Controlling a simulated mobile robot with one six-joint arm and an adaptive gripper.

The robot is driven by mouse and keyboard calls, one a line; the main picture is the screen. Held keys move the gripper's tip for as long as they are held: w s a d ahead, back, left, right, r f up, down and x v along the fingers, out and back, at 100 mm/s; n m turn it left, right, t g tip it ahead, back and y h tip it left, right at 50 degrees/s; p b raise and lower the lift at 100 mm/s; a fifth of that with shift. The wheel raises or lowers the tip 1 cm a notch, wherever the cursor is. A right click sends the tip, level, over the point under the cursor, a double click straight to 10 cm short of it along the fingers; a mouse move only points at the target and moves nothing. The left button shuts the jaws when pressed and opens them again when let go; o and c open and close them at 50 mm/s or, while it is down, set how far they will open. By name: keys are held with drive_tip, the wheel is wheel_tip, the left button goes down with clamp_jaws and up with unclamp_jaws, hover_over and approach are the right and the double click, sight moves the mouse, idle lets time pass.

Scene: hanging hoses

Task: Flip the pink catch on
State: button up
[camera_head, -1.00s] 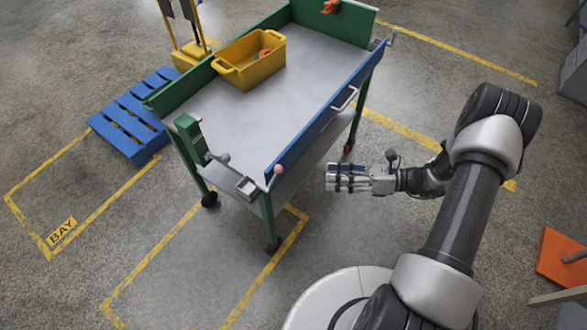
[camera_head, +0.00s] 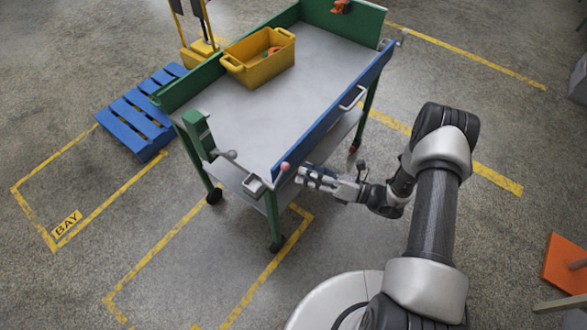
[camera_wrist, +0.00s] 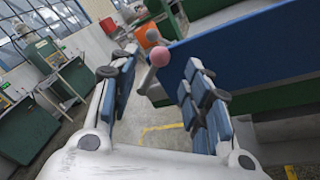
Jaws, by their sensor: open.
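The pink catch (camera_head: 285,166) is a small pink ball on a short grey lever at the near corner of the cart's blue side panel (camera_head: 335,115). In the wrist view the pink ball (camera_wrist: 160,56) shows ahead, between my open fingers and slightly above the middle. My gripper (camera_head: 305,176) is open and empty, just right of the ball in the head view and close to the blue panel. It also shows in the wrist view (camera_wrist: 160,95) with blue-padded fingers spread apart. I cannot tell whether a finger touches the catch.
A yellow bin (camera_head: 258,58) stands on the grey cart top (camera_head: 270,110). A green post (camera_head: 198,134) with a grey-knobbed lever (camera_head: 230,154) is at the near left corner. A blue pallet (camera_head: 135,115) lies left of the cart. The floor in front is clear.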

drive_tip(key=x, duration=0.5)
drive_tip(key=shift+c, duration=0.6)
clamp_jaws()
